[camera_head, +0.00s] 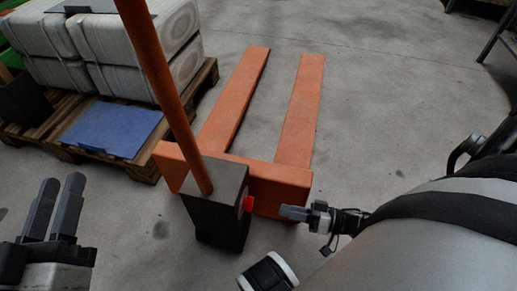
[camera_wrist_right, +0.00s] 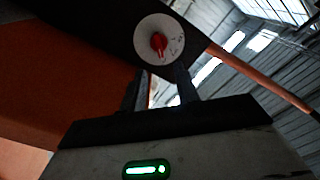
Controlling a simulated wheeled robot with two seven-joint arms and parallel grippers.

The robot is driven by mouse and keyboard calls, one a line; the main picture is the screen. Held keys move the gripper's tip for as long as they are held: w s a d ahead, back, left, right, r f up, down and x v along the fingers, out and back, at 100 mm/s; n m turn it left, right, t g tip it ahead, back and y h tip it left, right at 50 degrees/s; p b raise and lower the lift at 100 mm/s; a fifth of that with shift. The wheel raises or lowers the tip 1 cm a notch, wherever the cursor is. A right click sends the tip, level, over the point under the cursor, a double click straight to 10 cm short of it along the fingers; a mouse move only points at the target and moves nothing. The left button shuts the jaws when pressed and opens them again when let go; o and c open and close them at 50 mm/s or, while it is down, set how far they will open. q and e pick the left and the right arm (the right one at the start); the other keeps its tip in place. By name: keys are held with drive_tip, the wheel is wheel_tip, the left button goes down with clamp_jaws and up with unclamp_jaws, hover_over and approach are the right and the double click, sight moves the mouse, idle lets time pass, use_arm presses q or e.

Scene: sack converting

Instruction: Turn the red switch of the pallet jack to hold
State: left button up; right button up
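The orange pallet jack (camera_head: 235,110) stands on the floor with its two forks pointing away and its handle rising to the upper left. Its red switch (camera_head: 248,203) sits on the right side of the dark housing (camera_head: 217,210). In the right wrist view the red switch (camera_wrist_right: 158,43) is a knob on a round white dial (camera_wrist_right: 146,32); the dial's markings are too small to read. My right gripper (camera_head: 284,211) is just right of the switch; in its wrist view the fingers (camera_wrist_right: 161,80) are apart, empty, with the knob beyond their tips. My left gripper (camera_head: 62,188) is open and empty at lower left.
A wooden pallet (camera_head: 135,163) with stacked white sacks (camera_head: 115,45) and a blue sheet (camera_head: 113,128) stands left of the jack. Dark metal legs (camera_head: 497,38) show at upper right. The floor beyond and right of the forks is clear.

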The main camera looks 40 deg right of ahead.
sight(248, 204)
drive_tip(key=x, duration=0.9)
clamp_jaws()
